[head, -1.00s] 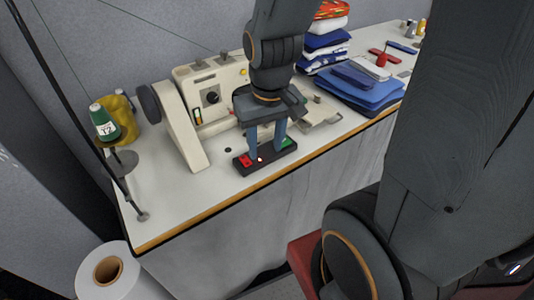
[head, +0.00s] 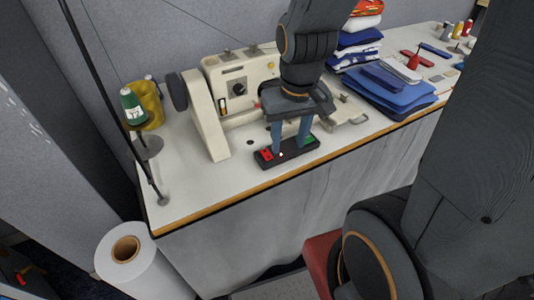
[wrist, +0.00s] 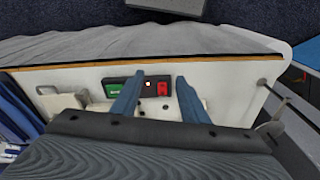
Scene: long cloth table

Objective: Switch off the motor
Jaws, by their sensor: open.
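A sewing machine (head: 236,90) stands on the long table (head: 190,205). A black switch box (head: 287,158) sits near the table's front edge, with a red button (head: 266,155) at its left end and a green button (head: 309,141) at its right end. In the wrist view the red button (wrist: 162,89) is on the right and the green button (wrist: 115,91) on the left. A small pale light shows between them. My gripper (head: 291,149) is open and empty, pointing down with its two blue fingers apart at the box. I cannot tell whether they touch it.
A thread stand with a green spool (head: 133,106) and a yellow cone stands at the table's left end. Folded blue cloths (head: 390,90) lie right of my gripper. A white roll (head: 140,265) stands on the floor and a red seat (head: 320,255) is in front.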

